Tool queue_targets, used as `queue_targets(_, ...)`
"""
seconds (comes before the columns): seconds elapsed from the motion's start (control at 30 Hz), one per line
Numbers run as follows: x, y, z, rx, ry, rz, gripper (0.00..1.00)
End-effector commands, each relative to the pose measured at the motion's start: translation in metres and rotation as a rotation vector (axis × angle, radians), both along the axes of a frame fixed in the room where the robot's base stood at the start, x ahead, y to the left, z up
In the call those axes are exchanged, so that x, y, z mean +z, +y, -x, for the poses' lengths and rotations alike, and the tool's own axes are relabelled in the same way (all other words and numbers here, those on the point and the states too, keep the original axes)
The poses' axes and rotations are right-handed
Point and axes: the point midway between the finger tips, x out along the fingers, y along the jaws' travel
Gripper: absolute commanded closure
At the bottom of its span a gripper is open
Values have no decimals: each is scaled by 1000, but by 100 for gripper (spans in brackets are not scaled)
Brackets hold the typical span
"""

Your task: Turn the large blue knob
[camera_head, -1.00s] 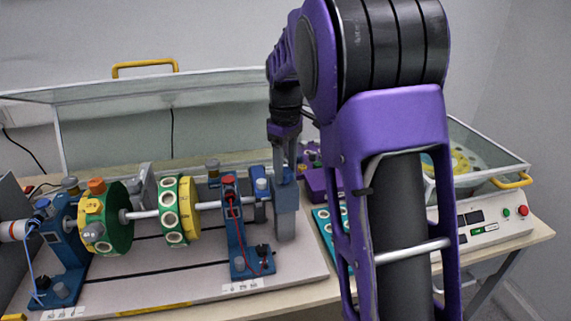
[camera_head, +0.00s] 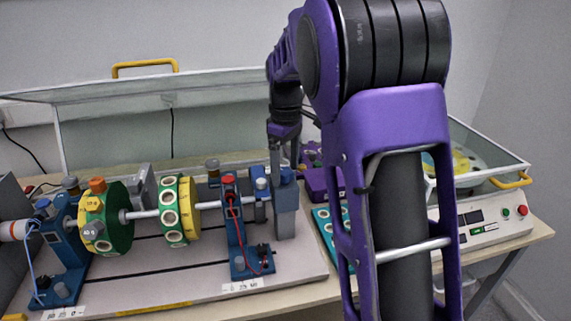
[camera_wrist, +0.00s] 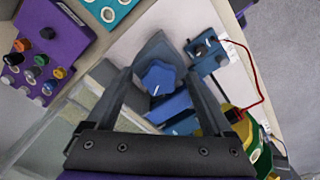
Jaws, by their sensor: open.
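The large blue knob (camera_wrist: 158,78) has a lobed rim and a short white mark on its face. It sits between the two fingertips of my gripper (camera_wrist: 162,74) in the wrist view. My gripper is open, with a finger on each side of the knob. I cannot tell whether either finger touches it. In the head view my gripper (camera_head: 284,158) points down over the grey post (camera_head: 286,215) at the right end of the shaft rig, and the fingers and post partly overlap there.
A blue bearing stand (camera_head: 234,225) with red and black leads stands just left of the post. Green-yellow discs (camera_head: 180,210) sit on the shaft. A purple box with small knobs (camera_wrist: 38,58) and a teal panel (camera_wrist: 108,10) lie nearby. A control panel (camera_head: 490,222) is at right.

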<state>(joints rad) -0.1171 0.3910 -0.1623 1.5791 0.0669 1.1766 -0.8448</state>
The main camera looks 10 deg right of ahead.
Motion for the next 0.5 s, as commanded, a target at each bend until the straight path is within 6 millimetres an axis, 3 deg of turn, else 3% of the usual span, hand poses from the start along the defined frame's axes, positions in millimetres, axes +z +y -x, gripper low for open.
queue_targets(0.23, 23, 0, -1, 0, -3, 0, 14)
queue_targets(0.5, 89, 0, -1, 0, -5, -1, 14)
